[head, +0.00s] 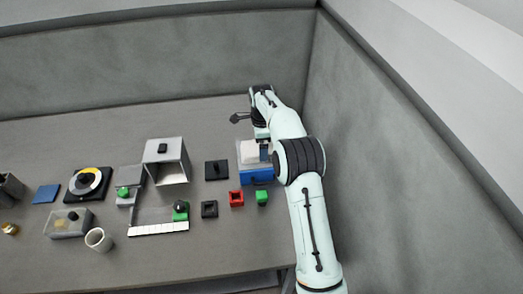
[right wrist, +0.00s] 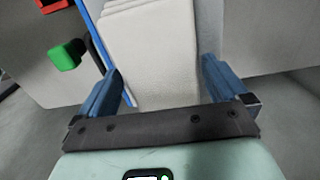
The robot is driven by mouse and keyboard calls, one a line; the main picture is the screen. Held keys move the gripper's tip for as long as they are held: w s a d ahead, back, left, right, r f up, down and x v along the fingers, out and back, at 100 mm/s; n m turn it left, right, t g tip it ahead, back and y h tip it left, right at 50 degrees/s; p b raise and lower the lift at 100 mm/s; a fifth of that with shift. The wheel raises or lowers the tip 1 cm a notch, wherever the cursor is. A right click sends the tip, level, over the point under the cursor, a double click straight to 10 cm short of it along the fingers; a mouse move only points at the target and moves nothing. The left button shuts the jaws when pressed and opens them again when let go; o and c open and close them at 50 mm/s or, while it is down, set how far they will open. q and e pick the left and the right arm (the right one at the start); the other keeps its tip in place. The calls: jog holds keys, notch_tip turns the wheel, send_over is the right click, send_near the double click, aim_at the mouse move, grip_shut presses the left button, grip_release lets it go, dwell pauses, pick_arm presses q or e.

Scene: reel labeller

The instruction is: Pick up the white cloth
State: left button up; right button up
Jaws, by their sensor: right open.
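The white cloth (head: 249,152) looks like a folded or layered stack on a blue-fronted holder (head: 255,178) at the right of the table. In the head view the right gripper (head: 264,151) is at the cloth's right side, partly hidden by my wrist. My left gripper is not in view.
A green block (head: 262,197), a red block (head: 236,198) and a black block (head: 209,209) stand before the holder. A black plate (head: 216,170) lies left of it. A grey open box (head: 167,163) stands farther left. The grey wall (head: 370,150) is close on the right.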

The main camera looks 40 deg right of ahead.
jog(key=c, duration=0.7)
